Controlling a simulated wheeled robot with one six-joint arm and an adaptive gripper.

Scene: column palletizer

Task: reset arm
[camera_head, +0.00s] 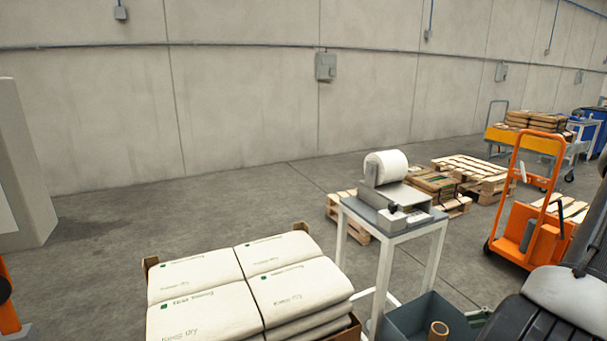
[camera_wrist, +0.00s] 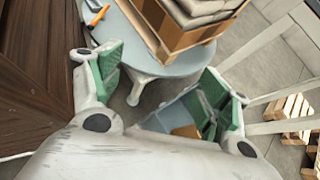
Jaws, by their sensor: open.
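My gripper (camera_wrist: 163,92) is open in the wrist view, its two green-padded fingers wide apart. Nothing is seen between the pads except the floor and objects lying further off. The fingers appear apart from everything around them. Behind the fingers, a round grey-blue top (camera_wrist: 180,65) bears a cardboard tray (camera_wrist: 185,40) with white sacks.
White sacks (camera_head: 245,285) lie stacked at the front in the head view. Right of them stand a white table (camera_head: 386,236) with a roll machine (camera_head: 388,185) and a grey bin (camera_head: 410,315). Wooden pallets (camera_head: 470,168) and an orange truck (camera_head: 530,225) are further right. Open floor lies behind.

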